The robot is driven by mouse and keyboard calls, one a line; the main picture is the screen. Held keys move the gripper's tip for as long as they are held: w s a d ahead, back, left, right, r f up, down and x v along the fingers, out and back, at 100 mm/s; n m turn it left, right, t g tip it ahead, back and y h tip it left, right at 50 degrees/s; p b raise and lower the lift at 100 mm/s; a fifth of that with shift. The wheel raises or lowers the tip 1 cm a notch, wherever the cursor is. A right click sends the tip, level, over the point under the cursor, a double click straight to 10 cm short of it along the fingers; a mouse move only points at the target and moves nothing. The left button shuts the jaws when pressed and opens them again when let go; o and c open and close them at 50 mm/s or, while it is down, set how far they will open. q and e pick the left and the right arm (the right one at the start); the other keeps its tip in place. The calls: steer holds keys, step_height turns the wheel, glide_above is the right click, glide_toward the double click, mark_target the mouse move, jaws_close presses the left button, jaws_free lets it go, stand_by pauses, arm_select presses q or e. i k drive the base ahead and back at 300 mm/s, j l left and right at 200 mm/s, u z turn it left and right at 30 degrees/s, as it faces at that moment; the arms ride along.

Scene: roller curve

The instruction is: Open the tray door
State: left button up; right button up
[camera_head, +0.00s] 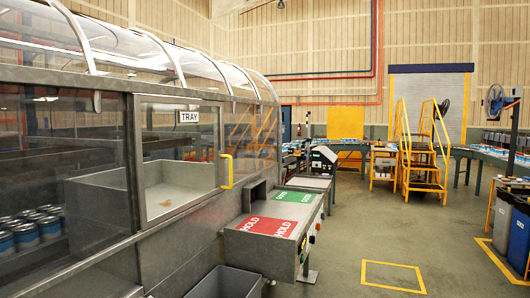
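The tray door (205,140) is a clear pane in a grey metal frame on the side of the long enclosed machine at the left. A white TRAY label (188,117) is on its upper part. A yellow handle (227,171) stands at its right edge. The door looks shut, flush with the machine's side. A pale tray (160,187) with raised walls shows behind it, with a small tan item on its floor. Neither of my grippers is in view.
Right of the door, a metal ledge carries a red HOLD panel (267,226) and a green panel (295,197). A grey bin (226,283) stands below. Yellow steps (422,160) and conveyors are farther back. The floor (390,235) at centre right is clear.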

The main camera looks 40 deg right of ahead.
mark_target(183, 117)
steer(key=z, duration=0.95)
